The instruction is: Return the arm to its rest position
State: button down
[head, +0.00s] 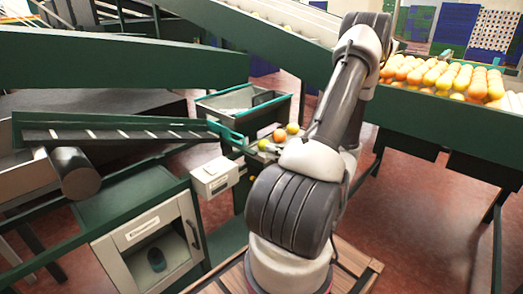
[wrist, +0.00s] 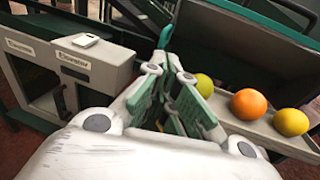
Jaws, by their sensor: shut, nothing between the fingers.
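My arm (head: 340,100) rises from its base in the head view and bends back down at the elbow. My gripper (wrist: 172,105) shows in the wrist view with its green-padded fingers together and nothing between them. I cannot make the fingers out clearly in the head view. To the right of the fingers, a yellow-green fruit (wrist: 203,85), an orange (wrist: 249,104) and a yellow fruit (wrist: 291,122) lie in a row on a grey ledge (wrist: 272,139). The same row shows left of my arm in the head view, with the orange (head: 279,135) in the middle.
A green-rimmed bin (head: 242,102) stands behind the fruit row. A conveyor full of oranges (head: 440,78) runs at the right. Red floor (head: 430,220) is open at the lower right.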

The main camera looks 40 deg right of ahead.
jog(key=shift+v, duration=2.4)
